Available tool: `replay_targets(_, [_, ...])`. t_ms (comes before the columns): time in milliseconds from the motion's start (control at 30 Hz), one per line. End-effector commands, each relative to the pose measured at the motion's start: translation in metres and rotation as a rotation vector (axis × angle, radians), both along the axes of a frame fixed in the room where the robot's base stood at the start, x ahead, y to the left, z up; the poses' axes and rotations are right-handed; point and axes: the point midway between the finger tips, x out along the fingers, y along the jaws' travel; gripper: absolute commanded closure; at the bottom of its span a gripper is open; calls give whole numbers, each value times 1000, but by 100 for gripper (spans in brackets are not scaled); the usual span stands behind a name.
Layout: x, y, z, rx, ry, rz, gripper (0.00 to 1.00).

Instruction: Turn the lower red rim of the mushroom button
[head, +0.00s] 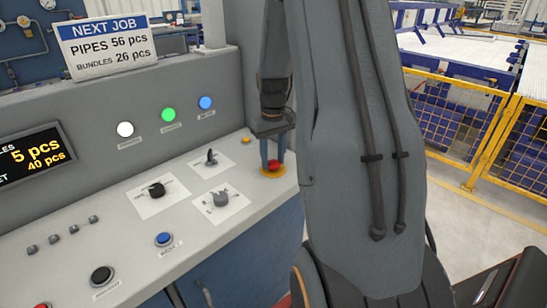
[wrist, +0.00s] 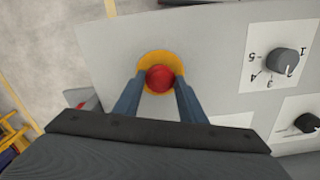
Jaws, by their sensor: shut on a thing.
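The red mushroom button (head: 274,165) sits on a round yellow plate (head: 265,173) at the right end of the grey console. In the wrist view the red button (wrist: 159,78) lies in the middle of its yellow plate (wrist: 160,56). My gripper (head: 273,160) reaches straight down over it. Its two blue fingers (wrist: 160,84) stand on the left and right sides of the button and are shut on it. The lower rim is hard to make out; the fingers and the button's cap hide much of it.
A grey numbered knob (head: 221,199) and black knobs (head: 157,190) stand on white labels left of the button. A small yellow button (head: 246,140) is behind it. A blue button (head: 164,239) is nearer the front. Yellow fencing (head: 450,110) stands at the right.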

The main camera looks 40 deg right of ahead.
Motion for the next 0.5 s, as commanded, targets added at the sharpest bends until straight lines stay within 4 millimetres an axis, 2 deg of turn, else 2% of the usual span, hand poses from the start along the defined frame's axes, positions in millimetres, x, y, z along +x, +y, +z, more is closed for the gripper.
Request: replay_targets(500, [1,0,1,0,-2,-356,85])
